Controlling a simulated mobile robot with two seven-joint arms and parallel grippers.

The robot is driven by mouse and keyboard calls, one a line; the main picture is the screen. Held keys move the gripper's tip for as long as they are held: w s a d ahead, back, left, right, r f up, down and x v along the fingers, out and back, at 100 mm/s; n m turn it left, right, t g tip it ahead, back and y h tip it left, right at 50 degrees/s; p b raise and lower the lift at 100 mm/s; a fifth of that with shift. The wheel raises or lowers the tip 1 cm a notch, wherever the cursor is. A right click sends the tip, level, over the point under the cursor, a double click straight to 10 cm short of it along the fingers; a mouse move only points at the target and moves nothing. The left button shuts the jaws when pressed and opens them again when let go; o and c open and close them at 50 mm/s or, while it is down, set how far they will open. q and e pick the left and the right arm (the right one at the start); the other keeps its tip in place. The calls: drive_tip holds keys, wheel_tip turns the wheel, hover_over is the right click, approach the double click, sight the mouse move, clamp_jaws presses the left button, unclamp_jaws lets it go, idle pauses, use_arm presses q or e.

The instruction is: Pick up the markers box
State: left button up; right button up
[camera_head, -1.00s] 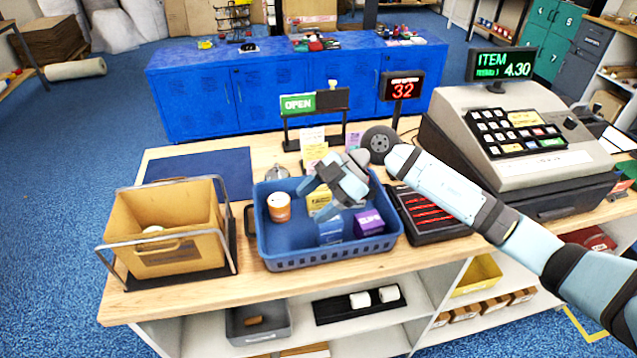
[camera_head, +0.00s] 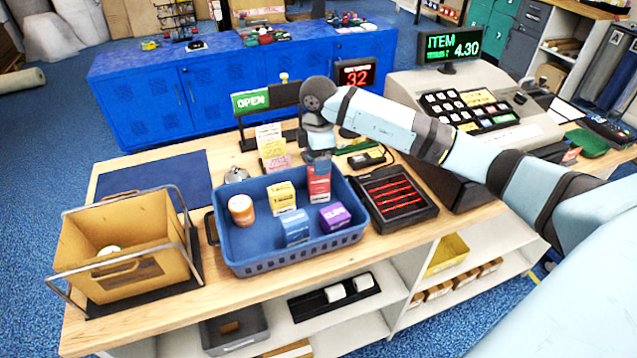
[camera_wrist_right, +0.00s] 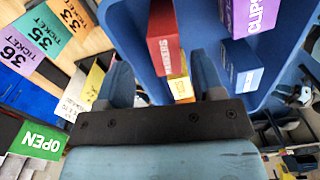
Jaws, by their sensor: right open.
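The markers box (camera_head: 318,184) is a red box with a white lower part, standing in the back right of the blue tray (camera_head: 298,258). In the wrist view the red box (camera_wrist_right: 163,35) shows part of its "MARKERS" lettering. My right gripper (camera_head: 319,156) is just above and behind the box in the head view, and partly hides its top. In the wrist view its two fingers (camera_wrist_right: 162,75) are apart, with the box ahead in the gap; I cannot tell whether they touch it. My left gripper is not in view.
The tray also holds an orange-and-white tub (camera_head: 241,210), a yellow box (camera_head: 283,197), a blue box (camera_head: 295,228) and a purple box (camera_head: 334,217). A card rack (camera_head: 272,150) stands behind, a black tray (camera_head: 397,198) right, a tan bin (camera_head: 125,245) left.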

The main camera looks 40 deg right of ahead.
sight(319, 184)
drive_tip(key=shift+s+a+f+p, duration=0.15)
drive_tip(key=shift+f+p, duration=0.15)
drive_tip(key=shift+f, duration=1.05)
drive_tip(key=shift+s+f+p, duration=0.15)
drive_tip(key=shift+f+p, duration=0.15)
drive_tip(key=shift+f, duration=1.05)
drive_tip(key=c, duration=1)
drive_tip(key=shift+r, duration=0.1)
